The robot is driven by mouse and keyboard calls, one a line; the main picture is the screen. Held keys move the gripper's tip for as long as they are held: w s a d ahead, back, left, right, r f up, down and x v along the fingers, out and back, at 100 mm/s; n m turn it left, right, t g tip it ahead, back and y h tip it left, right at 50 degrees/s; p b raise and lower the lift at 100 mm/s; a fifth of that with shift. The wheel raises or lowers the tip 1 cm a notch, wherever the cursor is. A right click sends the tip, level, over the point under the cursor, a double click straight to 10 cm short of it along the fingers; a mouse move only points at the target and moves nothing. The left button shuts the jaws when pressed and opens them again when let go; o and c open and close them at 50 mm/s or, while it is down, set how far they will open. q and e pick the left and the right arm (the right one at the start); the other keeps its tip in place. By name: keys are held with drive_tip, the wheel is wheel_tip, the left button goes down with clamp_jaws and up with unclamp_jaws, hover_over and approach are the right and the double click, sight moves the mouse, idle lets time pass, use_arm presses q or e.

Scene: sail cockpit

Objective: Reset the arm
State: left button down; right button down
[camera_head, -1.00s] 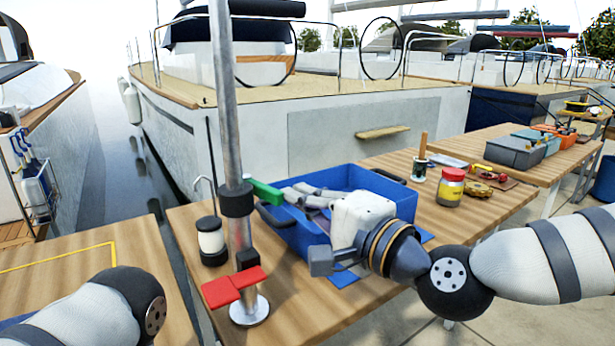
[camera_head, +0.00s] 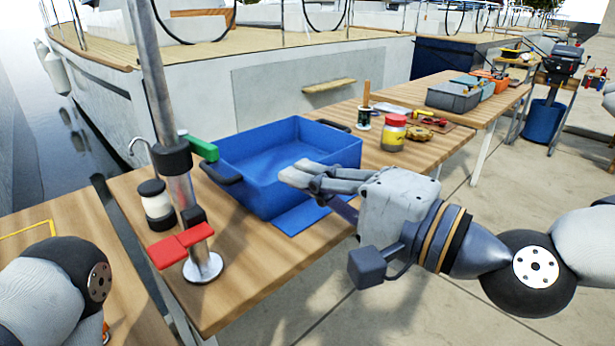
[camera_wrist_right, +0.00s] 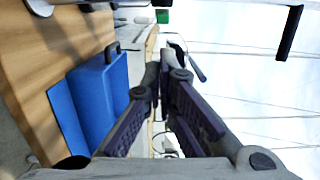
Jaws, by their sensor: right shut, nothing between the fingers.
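My right arm comes in from the right in the head view. Its grey right gripper (camera_head: 292,174) points left, in front of the blue bin (camera_head: 278,211), with its fingertips overlapping the bin's near right side in the picture. The fingers are shut with nothing between them; they also show in the right wrist view (camera_wrist_right: 165,78). In that view the blue bin (camera_wrist_right: 88,98) lies to the left of the fingers. The bin looks empty where its inside shows. Only a rounded link of my left arm shows at lower left; the left gripper is out of view.
A yellow jar with a red lid (camera_head: 393,133) stands right of the bin. Open floor lies at lower right.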

drive_tip(key=s+d+f+n+g+h+p, duration=0.1)
drive_tip(key=s+f+g+h, duration=0.35)
drive_tip(key=f, duration=0.85)
drive_tip(key=s+f+n+g+h, duration=0.1)
drive_tip(key=s+f+g, duration=0.1)
drive_tip(key=s+f, duration=0.8)
drive_tip(key=s+d+f+n+g+h, duration=0.1)
drive_tip(key=s+d+f+g+h, duration=0.1)
drive_tip(key=s+d+f, duration=0.3)
drive_tip(key=s+d+f+n+g+h, duration=0.1)
drive_tip(key=s+d+f+g, duration=0.1)
drive_tip(key=s+f, duration=0.35)
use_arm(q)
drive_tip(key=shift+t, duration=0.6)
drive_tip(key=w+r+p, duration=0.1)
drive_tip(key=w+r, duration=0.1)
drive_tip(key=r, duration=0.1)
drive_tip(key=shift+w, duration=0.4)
use_arm(e)
drive_tip(key=s+d+f+n+g+h, duration=0.3)
drive_tip(key=s+d+f+h, duration=0.2)
drive_tip(key=s+d, duration=0.5)
drive_tip(key=d+f, duration=0.1)
drive_tip(key=d, duration=0.2)
drive_tip(key=shift+s+n+g, duration=0.35)
drive_tip(key=shift+n, duration=0.05)
drive_tip(key=shift+a, duration=0.1)
